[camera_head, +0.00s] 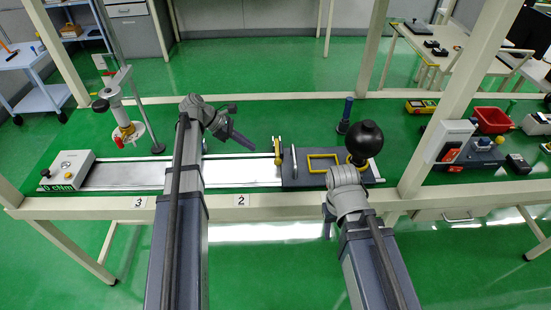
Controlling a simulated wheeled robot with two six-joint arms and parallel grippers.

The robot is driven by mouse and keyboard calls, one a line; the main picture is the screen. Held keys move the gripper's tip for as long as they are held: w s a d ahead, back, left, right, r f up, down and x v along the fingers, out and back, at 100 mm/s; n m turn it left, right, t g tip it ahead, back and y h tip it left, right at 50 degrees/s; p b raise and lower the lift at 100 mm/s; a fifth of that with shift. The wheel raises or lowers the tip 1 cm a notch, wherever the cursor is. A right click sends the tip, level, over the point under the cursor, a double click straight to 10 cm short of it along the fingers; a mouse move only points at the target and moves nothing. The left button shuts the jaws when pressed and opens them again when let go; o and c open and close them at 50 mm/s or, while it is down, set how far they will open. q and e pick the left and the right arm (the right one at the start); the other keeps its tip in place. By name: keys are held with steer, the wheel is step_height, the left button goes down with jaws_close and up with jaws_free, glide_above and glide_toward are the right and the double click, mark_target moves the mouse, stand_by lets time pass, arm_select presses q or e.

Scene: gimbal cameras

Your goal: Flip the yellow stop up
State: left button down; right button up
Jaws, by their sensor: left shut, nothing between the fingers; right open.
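The yellow stop (277,151) is a narrow yellow piece standing at the left end of a dark block on the silver rail. A silver bar (293,161) stands just right of it. My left gripper (246,145) is shut and empty, its dark fingers pointing right and down toward the stop, apart from it in the picture. My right arm ends at a grey wrist near the front edge of the bench, right of the dark block.
A yellow frame (325,163) lies on the dark block (308,181). A large black ball (364,140) stands above my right wrist. A white control box (68,170) is at the rail's left end. A white post (461,80) and red bin (492,119) are at right.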

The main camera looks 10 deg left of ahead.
mark_target(270, 165)
arm_select(q)
steer(key=b+x, duration=0.6)
steer(key=x, duration=0.3)
steer(key=shift+a+f+b, duration=0.1)
steer(key=shift+f+b, duration=0.05)
steer(key=shift+b, duration=0.2)
steer(key=shift+d+f+b, duration=0.3)
steer(key=shift+d, duration=0.1)
steer(key=shift+w, duration=0.1)
